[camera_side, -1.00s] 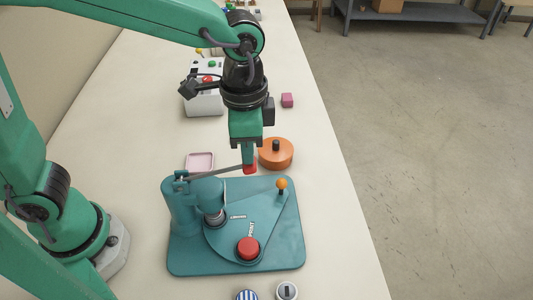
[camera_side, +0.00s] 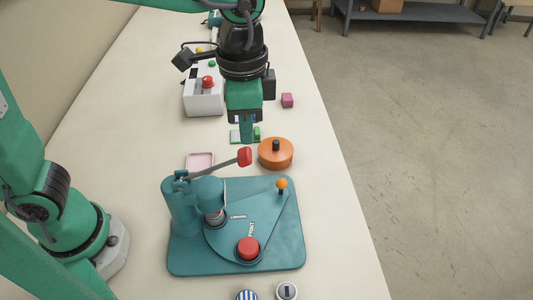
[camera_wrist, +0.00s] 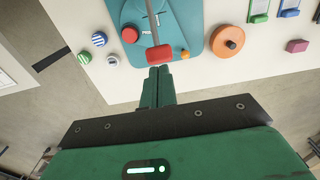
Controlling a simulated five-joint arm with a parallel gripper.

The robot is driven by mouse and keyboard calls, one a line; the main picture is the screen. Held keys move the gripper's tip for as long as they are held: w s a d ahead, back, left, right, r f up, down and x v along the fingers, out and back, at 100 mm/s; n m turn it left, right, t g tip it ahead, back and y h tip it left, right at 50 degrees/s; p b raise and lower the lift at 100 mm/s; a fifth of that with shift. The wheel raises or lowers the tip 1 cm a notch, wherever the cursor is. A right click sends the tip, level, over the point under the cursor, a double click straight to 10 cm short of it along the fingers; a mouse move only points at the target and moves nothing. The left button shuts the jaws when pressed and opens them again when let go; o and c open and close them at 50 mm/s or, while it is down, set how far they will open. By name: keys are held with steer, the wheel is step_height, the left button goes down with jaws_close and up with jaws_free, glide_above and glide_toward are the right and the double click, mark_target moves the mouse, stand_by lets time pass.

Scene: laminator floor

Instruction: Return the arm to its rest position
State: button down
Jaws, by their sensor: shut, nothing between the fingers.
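My gripper (camera_side: 246,130) is shut and empty above the table, just behind the red-tipped lever handle (camera_side: 244,157) in the side view. The handle belongs to a teal press-like device (camera_side: 285,250) with a large red button (camera_side: 248,248) and a small orange knob (camera_side: 282,184). In the wrist view my gripper's closed fingers (camera_wrist: 159,72) point toward the red lever tip (camera_wrist: 160,54). A small gap seems to lie between them and the tip.
An orange round lidded pot (camera_side: 276,154) stands right of my gripper. A white box with a red button (camera_side: 203,98), a pink block (camera_side: 287,100) and a pink tray (camera_side: 200,161) are around. Striped (camera_side: 247,295) and grey discs (camera_side: 287,291) lie in front. The table's right side is bare.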

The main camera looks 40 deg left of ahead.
steer(key=shift+r, duration=0.25)
steer(key=shift+a+r, duration=0.15)
steer(key=shift+a, duration=0.4)
steer(key=s+a+n+t, duration=0.2)
steer(key=s+a+n, duration=0.1)
steer(key=a, duration=0.7)
steer(key=s+a+f+n+t, duration=0.1)
steer(key=s+a+n+t, duration=0.2)
steer(key=a+n, duration=0.3)
steer(key=s+a, duration=0.1)
steer(key=a, duration=0.3)
steer(key=shift+t, duration=0.3)
stand_by(0.5)
